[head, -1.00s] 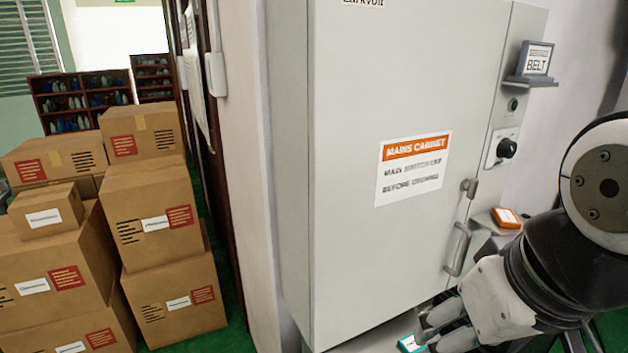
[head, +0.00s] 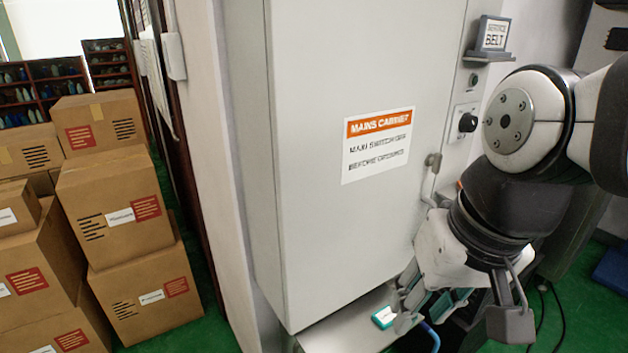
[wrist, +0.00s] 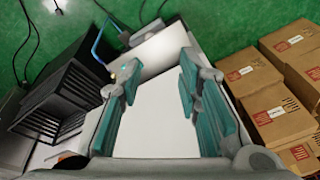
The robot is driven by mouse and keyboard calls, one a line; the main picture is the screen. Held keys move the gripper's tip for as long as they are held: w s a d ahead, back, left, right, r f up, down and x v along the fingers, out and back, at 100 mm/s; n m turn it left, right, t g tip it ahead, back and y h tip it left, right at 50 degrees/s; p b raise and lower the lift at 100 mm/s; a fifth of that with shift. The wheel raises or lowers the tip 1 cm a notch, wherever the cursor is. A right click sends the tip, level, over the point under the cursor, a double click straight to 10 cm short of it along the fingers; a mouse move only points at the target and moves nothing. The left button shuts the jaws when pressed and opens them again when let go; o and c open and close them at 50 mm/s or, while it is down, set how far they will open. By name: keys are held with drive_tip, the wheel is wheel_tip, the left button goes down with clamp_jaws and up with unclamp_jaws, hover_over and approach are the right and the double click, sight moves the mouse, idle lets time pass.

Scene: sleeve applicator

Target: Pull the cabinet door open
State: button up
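The grey cabinet door (head: 330,230) fills the middle of the head view, with an orange and white "MAINS CABINET" label (head: 378,144). It looks closed. A small grey latch piece (head: 433,160) shows at its right edge; the handle below it is mostly hidden behind my gripper. My gripper (head: 408,300) is in front of the door's lower right part. In the wrist view my gripper (wrist: 157,88) is open, with teal pads apart and a pale flat surface, apparently the door, between and beyond them. I see no handle between the fingers; contact cannot be told.
A dark knob (head: 467,123) and a "SERVICE BELT" sign (head: 495,33) are on the panel right of the door. Stacked cartons (head: 120,215) stand left. Green floor shows between cartons and wall.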

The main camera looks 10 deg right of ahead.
drive_tip(key=w+d+f+m+t+y+b, duration=0.1)
drive_tip(key=w+d+f+m+y+b, duration=0.1)
drive_tip(key=w+d+f+m+y, duration=0.4)
drive_tip(key=w+d+f+m+y+b, duration=0.2)
drive_tip(key=w+d+m+y, duration=0.15)
drive_tip(key=w+m, duration=0.5)
drive_tip(key=w+d+f+m+t+b, duration=0.1)
drive_tip(key=d+f+m+t, duration=0.1)
drive_tip(key=d+m+t, duration=0.6)
drive_tip(key=w+d+f+m+t+b, duration=0.15)
drive_tip(key=d+m+t, duration=0.3)
drive_tip(key=d, duration=0.75)
drive_tip(key=shift+g+h, duration=0.45)
drive_tip(key=x, duration=1.3)
drive_tip(key=shift+a+f, duration=0.15)
drive_tip(key=shift+a, duration=0.3)
clamp_jaws()
